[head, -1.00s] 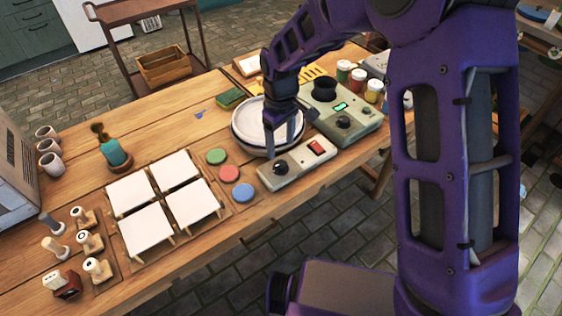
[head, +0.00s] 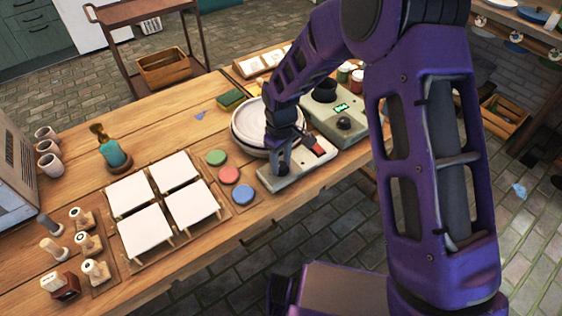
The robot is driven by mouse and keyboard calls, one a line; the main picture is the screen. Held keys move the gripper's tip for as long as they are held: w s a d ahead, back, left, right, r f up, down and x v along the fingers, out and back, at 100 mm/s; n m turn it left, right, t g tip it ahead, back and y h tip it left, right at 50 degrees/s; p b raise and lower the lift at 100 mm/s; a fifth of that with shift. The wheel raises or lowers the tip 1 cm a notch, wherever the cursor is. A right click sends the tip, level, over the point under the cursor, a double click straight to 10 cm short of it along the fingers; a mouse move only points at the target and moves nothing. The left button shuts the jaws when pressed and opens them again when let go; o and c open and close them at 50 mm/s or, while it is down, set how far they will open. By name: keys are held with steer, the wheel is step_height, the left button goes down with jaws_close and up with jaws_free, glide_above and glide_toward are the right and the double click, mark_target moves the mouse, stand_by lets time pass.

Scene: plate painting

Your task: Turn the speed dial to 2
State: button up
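A light grey control box (head: 297,170) lies near the table's front edge, with a red switch (head: 319,149) on its right part. The dark dial on its left part is hidden behind my gripper (head: 281,165), so its setting cannot be read. My gripper points down at that dial's place, with its fingertips at or just above the box top. I cannot tell whether the fingers are apart or closed on the dial. A round white wheel or basin (head: 247,128) sits right behind the box.
A larger grey-green device (head: 352,137) with a green display and a black knob (head: 344,123) stands to the right. Green, red and blue discs (head: 229,175) and white square tiles (head: 145,231) lie to the left. Paint jars (head: 356,77) stand behind.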

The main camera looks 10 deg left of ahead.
jaws_close()
steer(key=shift+m, duration=0.3)
steer(key=m+b, duration=0.2)
steer(key=m, duration=0.9)
steer(key=shift+b, duration=0.3)
stand_by(0.4)
steer(key=o, duration=0.6)
jaws_free()
